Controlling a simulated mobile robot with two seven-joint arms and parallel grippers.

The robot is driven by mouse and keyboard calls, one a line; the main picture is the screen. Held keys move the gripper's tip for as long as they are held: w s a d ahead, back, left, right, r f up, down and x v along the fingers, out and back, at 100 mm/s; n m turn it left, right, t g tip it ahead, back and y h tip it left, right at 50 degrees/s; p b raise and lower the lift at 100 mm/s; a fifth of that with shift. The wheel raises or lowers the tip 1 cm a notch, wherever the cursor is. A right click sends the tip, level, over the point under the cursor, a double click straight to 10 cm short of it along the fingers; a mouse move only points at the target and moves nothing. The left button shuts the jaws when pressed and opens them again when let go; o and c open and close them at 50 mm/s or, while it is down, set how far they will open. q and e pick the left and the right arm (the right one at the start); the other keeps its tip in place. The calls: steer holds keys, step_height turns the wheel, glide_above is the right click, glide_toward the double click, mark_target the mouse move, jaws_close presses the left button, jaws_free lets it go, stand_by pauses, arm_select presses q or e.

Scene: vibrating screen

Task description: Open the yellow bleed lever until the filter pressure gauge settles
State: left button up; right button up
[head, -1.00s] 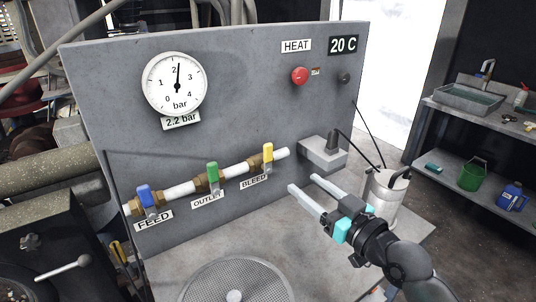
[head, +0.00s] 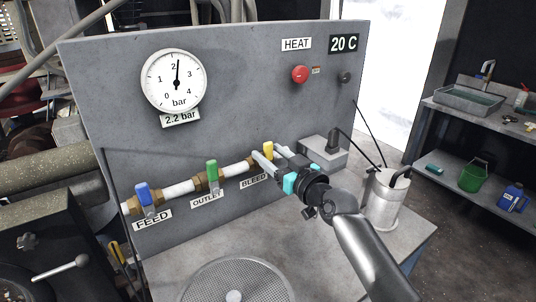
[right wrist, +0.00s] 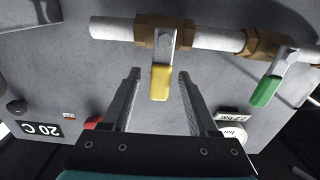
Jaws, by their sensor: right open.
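The yellow bleed lever (head: 268,149) stands upright on its brass valve at the right end of the pipe, across the pipe line. My right gripper (head: 266,154) is open at the lever. In the right wrist view the yellow handle (right wrist: 160,82) lies between my two open fingers (right wrist: 159,74), with a gap on each side. The round pressure gauge (head: 174,81) has its needle a little past 2, and the plate (head: 180,119) under it reads 2.2 bar. My left gripper is not in view.
The green outlet lever (head: 211,171) and blue feed lever (head: 144,194) stand upright to the left on the same pipe (head: 178,189). A grey box (head: 325,157) and a metal canister (head: 383,203) stand to the right. A round mesh screen (head: 235,280) lies in front.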

steer(key=shift+w+a, duration=0.35)
steer(key=shift+w, duration=0.1)
jaws_close()
stand_by(0.3)
stand_by(1.0)
